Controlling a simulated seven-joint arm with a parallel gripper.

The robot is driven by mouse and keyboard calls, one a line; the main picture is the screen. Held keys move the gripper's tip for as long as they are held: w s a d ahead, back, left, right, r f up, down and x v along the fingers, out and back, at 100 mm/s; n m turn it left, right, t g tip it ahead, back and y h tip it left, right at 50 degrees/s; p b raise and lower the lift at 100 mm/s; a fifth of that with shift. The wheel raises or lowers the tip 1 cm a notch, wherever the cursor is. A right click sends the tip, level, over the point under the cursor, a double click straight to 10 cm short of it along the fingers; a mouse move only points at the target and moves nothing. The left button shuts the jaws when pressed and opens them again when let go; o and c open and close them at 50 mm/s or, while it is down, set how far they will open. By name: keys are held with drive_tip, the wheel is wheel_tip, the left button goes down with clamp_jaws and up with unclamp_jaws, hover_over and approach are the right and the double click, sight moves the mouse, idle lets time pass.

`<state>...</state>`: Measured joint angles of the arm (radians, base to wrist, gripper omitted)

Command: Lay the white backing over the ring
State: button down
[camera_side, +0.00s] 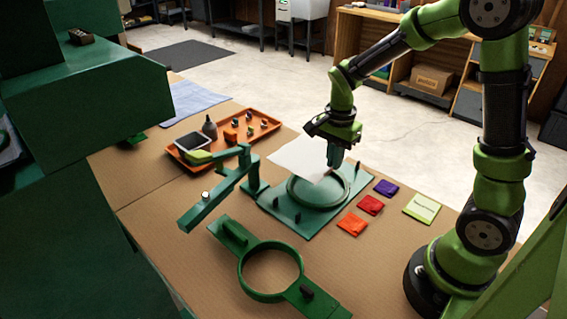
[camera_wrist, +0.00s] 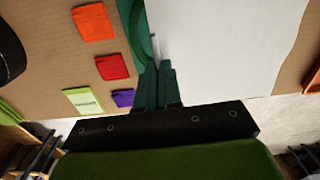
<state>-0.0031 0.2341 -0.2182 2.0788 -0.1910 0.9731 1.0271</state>
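The white backing (camera_side: 298,156) is a flat pale sheet over the far left part of the green base plate (camera_side: 348,208). It fills the right of the wrist view (camera_wrist: 225,45). The green ring (camera_side: 318,203) lies on that plate, right of the sheet and partly under its edge in the side view. In the wrist view only a curved part of the green ring (camera_wrist: 140,30) shows, left of the sheet. My gripper (camera_side: 335,162) points down above the ring's far side. Its fingers (camera_wrist: 158,85) are together at the sheet's edge and appear to pinch it.
A green frame with a round opening (camera_side: 243,276) lies in front. A green hinged arm (camera_side: 222,187) stands left of the plate. Red (camera_side: 371,205), orange (camera_side: 354,223), purple (camera_side: 386,187) and light green (camera_side: 422,208) squares lie right. An orange tray (camera_side: 262,122) holds small parts behind.

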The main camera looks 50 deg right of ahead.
hover_over(342, 199)
drive_tip(key=shift+f, duration=0.9)
drive_tip(key=shift+d+f, duration=0.1)
drive_tip(key=shift+f, duration=1.9)
drive_tip(key=shift+f, duration=0.6)
drive_tip(key=c, duration=1.2)
unclamp_jaws()
drive_tip(key=shift+c, duration=0.2)
wheel_tip(342, 199, up, 7)
